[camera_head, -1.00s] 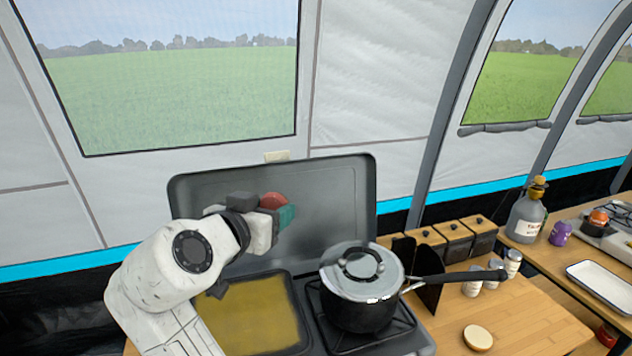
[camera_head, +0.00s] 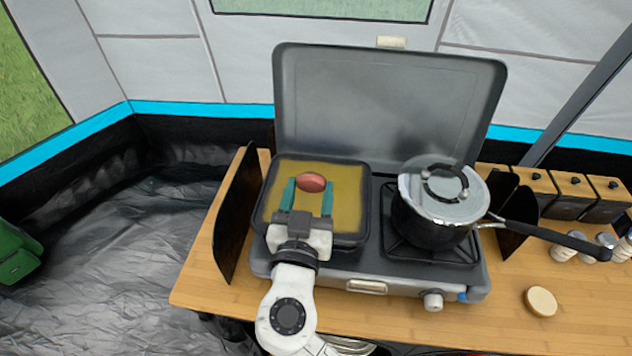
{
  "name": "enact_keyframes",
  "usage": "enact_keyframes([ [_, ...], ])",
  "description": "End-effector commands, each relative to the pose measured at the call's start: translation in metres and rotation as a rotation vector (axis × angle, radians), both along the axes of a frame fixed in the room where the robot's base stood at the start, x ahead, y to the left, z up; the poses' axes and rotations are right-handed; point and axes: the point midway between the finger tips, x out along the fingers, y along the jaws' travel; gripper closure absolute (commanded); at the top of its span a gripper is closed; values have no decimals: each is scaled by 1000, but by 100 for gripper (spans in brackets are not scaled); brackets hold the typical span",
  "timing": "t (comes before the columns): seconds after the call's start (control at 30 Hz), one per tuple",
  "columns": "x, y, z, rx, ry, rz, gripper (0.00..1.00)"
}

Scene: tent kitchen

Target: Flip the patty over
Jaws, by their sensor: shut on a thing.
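The patty (camera_head: 311,182) is a small reddish-brown disc. It shows over the yellowish surface of the griddle (camera_head: 345,215), on the left side of the stove. My gripper (camera_head: 309,190) reaches over the griddle from the front, with its two teal fingers on either side of the patty. The fingers are shut on the patty at its edges. I cannot tell whether the patty touches the griddle or is held just above it. Its underside is hidden.
A lidded black pot (camera_head: 432,232) stands on the burner right of the griddle, its handle pointing right. The stove lid (camera_head: 385,105) stands upright behind. A black panel (camera_head: 237,215) stands at left. A bun half (camera_head: 541,301) lies on the wooden table (camera_head: 500,325) at right.

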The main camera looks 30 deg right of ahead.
Motion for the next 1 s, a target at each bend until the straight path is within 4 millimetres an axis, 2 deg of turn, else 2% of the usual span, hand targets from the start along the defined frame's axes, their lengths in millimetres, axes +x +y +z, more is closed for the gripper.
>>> enact_keyframes([
  [0.33, 21, -16, -19, 0, 3, -4, 72],
  [0.4, 20, -15, -29, 0, 0, -2, 72],
  [0.5, 20, -15, -34, 0, 0, -3, 72],
  [0.93, 20, -15, -37, 0, 1, -3, 72],
  [0.97, 20, -15, -37, 0, 1, -3, 41],
  [1.0, 20, -15, -37, 0, 1, -3, 38],
])
